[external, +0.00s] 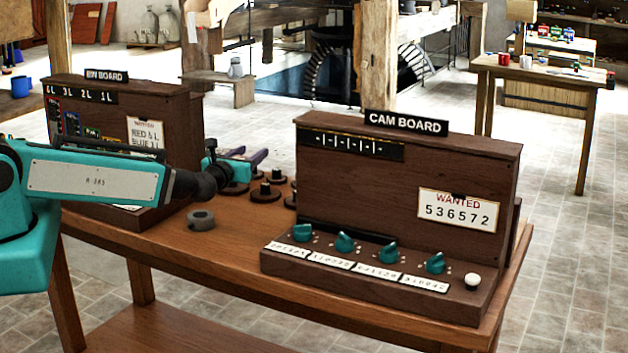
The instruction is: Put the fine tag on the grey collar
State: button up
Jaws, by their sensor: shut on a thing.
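My gripper (262,156) reaches in from the left on the teal arm, low over the table between the two boards. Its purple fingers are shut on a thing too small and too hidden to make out. A grey ring, which looks like the grey collar (201,226), lies flat on the table below and left of my gripper, apart from it. Several dark round discs with knobs (266,194) stand on the table beneath and beside the fingers. I cannot tell the fine tag apart in this view.
The CAM BOARD (400,180) stands on the right of the table (225,255), with teal knobs and white labels along its front. The BIN BOARD (180,115) stands behind my arm on the left. Bare tabletop lies around and in front of the grey ring.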

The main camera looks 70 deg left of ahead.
jog(key=shift+r, duration=0.15)
jog(key=s+a+r+n+g+y+b, duration=0.1)
jog(key=s+r+n+g+y+b, duration=0.35)
jog(key=s+n+g, duration=0.35)
jog(key=s+d+f+n+g+h+b, duration=0.2)
jog(key=s+d+f+n+g+b, duration=0.1)
jog(key=s+g, duration=0.5)
jog(key=shift+s+d+f+n+g, duration=0.15)
jog(key=shift+s+d+n+g, duration=0.15)
jog(key=shift+d+n+g, duration=0.5)
jog(key=shift+d, duration=0.1)
jog(key=shift+m, duration=0.3)
jog(key=shift+f+p, duration=0.3)
jog(key=shift+f, duration=1.95)
jog(key=shift+f+p, duration=0.4)
jog(key=shift+f, duration=1.35)
jog(key=shift+f, duration=0.1)
